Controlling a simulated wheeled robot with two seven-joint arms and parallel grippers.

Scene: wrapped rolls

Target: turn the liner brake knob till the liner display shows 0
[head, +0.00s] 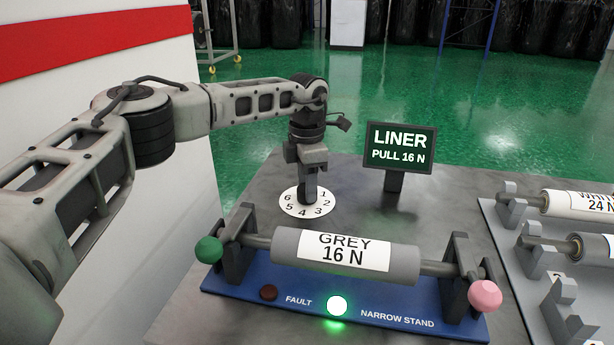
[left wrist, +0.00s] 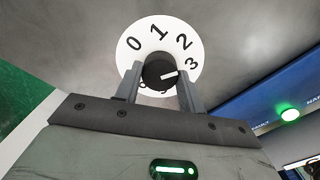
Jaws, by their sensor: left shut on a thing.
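The liner brake knob (left wrist: 156,75) is a dark round knob in the middle of a white number dial (left wrist: 128,58). Its white pointer mark points at about 3 in the left wrist view. The dial also shows in the head view (head: 294,198), flat on the grey table top. My left gripper (head: 308,188) comes straight down over the dial and is shut on the knob, a finger on each side, hiding most of it in the head view. The liner display (head: 399,147) stands behind and to the right and reads "LINER PULL 16 N". My right gripper is not in view.
In front of the dial, a grey roll (head: 345,254) marked "GREY 16 N" lies on a blue narrow stand (head: 387,307). The stand has a lit green lamp (head: 337,306) and a dark fault lamp (head: 269,293). A rack (head: 525,262) with more rolls stands at the right.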

